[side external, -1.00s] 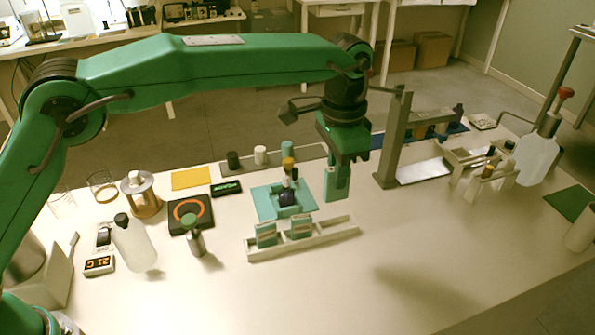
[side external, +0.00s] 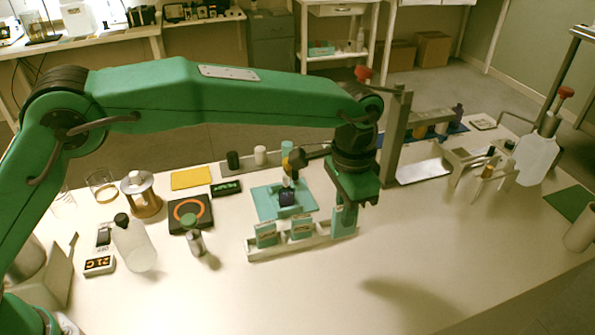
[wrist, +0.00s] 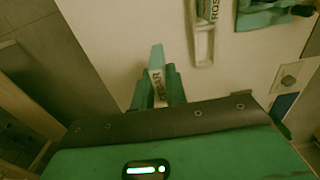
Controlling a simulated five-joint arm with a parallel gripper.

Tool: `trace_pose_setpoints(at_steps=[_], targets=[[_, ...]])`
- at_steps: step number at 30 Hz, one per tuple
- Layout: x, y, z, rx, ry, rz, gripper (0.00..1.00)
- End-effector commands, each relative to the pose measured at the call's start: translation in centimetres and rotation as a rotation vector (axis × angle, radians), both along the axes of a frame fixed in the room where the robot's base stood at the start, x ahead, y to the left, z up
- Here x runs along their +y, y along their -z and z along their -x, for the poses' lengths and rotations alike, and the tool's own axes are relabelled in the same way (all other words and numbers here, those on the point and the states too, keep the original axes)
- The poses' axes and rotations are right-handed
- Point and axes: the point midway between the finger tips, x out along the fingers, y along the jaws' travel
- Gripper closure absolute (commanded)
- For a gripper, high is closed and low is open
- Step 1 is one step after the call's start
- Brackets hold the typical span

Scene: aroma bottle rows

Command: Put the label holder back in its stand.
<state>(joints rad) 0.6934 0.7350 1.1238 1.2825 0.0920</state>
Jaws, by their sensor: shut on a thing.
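My gripper (side external: 352,195) is shut on a teal label holder (side external: 344,222), which hangs upright below the jaws. The long white stand (side external: 282,249) lies on the bench with two teal label holders, one at its left (side external: 266,236) and one near its middle (side external: 301,229). The held holder's lower end overlaps the stand's right end in the side view; I cannot tell whether it touches. In the wrist view, the held holder's lettered face (wrist: 157,85) is between the fingers, and the stand's end (wrist: 203,48) shows up and right of it.
Behind the stand is a teal tray (side external: 267,209) with small bottles. A green-capped bottle (side external: 194,241) stands left of the stand. A grey upright post (side external: 395,135) rises close behind my gripper.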

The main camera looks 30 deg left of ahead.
Motion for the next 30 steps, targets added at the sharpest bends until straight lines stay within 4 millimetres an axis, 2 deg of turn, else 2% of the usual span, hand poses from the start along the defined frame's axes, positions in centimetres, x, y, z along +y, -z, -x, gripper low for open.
trace_pose_setpoints(at_steps=[18,24,30], targets=[[4.5,5.5,-8.1,0.000,-0.002,0.000,1.00],[5.1,6.4,-9.4,0.000,-0.001,0.000,1.00],[5.2,6.5,-9.6,0.000,0.000,0.000,1.00]])
